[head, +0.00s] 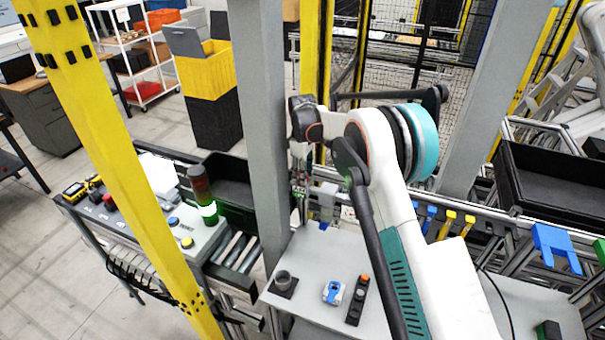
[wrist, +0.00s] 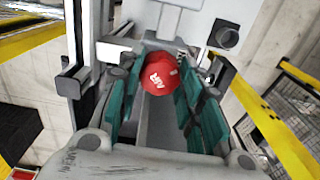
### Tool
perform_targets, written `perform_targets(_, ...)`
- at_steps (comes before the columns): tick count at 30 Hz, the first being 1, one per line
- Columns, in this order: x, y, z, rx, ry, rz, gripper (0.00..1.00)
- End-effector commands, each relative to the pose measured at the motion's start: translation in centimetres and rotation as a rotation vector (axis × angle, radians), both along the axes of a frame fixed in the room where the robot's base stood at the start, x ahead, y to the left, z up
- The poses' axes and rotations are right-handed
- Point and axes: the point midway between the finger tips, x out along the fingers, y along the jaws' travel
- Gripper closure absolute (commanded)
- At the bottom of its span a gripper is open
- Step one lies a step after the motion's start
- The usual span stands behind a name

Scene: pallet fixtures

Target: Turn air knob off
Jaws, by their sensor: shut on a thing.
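The red round air knob (wrist: 159,76) shows in the wrist view, with white "AIR" lettering turned at a slant and a small white mark near its right edge. It sits in front of a light grey housing (wrist: 172,22). My gripper (wrist: 160,88) has its green-padded fingers on either side of the knob and is shut on it. The back of the knob is hidden. In the head view my arm reaches to the grey post, and I cannot make out the knob there.
A grey post (head: 264,120) stands close to my arm's end. A grey table (head: 314,262) below carries a dark cup, a blue-white part and a button strip. A signal light (head: 204,200) glows green to the left. A yellow post (head: 118,150) crosses the left side.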

Motion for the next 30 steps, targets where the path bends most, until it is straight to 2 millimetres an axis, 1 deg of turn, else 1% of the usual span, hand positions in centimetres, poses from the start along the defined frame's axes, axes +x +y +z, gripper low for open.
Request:
perform_targets(5,0.02,-0.02,-0.3,0.0,-0.001,-0.066,0.9)
perform_targets(11,0.01,-0.02,-0.47,0.0,-0.001,-0.209,0.9)
perform_targets(30,0.02,-0.02,-0.29,-0.001,-0.001,-0.815,0.9)
